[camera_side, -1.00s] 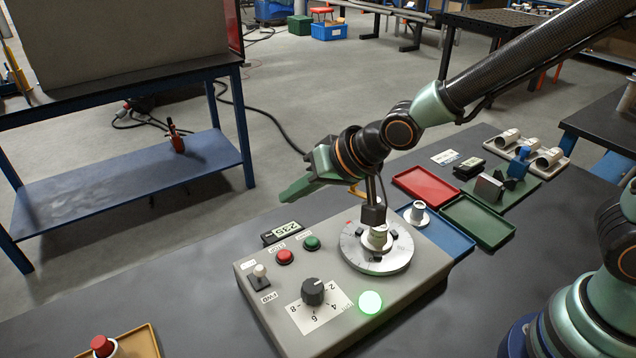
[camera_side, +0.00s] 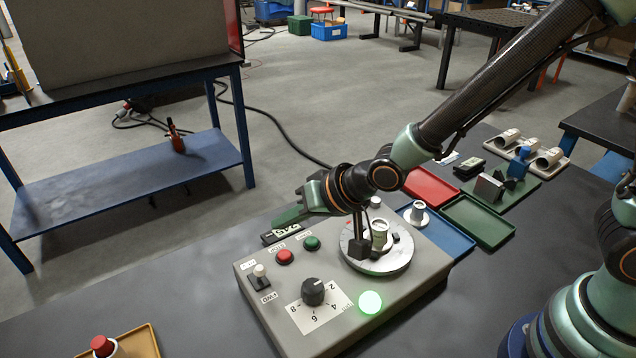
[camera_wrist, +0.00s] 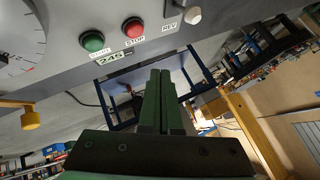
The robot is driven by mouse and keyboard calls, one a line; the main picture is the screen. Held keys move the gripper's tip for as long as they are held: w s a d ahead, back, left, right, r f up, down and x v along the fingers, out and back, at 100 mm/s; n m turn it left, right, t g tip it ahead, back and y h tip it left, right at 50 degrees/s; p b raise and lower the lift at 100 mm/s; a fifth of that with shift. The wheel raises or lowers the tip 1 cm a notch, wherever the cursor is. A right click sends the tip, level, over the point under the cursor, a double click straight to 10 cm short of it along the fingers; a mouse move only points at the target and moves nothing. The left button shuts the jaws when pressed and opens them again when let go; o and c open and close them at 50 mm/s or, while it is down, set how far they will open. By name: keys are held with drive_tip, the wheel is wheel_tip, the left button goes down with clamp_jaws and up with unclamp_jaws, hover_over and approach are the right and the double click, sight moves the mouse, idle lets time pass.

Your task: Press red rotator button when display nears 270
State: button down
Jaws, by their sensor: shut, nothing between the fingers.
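The grey control box (camera_side: 262,322) carries a red button (camera_side: 284,257), labelled STOP in the wrist view (camera_wrist: 133,28), beside a green button (camera_side: 311,243). The display (camera_side: 281,233) at the box's far edge is partly covered by my gripper in the side view; in the wrist view it seems to read 245 (camera_wrist: 110,57). The round rotary table (camera_side: 375,265) carries a metal part and dark clamps. My gripper (camera_side: 278,221) is shut and empty, above the display's edge and beyond the red button, apart from it. Its fingers also show in the wrist view (camera_wrist: 160,74).
A black knob (camera_side: 313,291), a lit green lamp (camera_side: 370,302) and a FWD/REV toggle (camera_side: 260,275) stand on the box. A red-capped object (camera_side: 103,346) is on a yellow tray at bottom left. Red, blue and green trays (camera_side: 478,223) lie right of the box.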

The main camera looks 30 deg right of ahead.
sight(278, 253)
drive_tip(key=shift+f, duration=2.4)
drive_tip(key=shift+s+a+f, duration=0.1)
drive_tip(key=shift+f, duration=0.3)
drive_tip(key=shift+f, duration=0.55)
idle(0.8)
drive_tip(key=shift+r, duration=0.95)
drive_tip(key=shift+r, duration=0.1)
wheel_tip(278, 253, up, 5)
drive_tip(key=shift+f, duration=0.1)
idle(0.5)
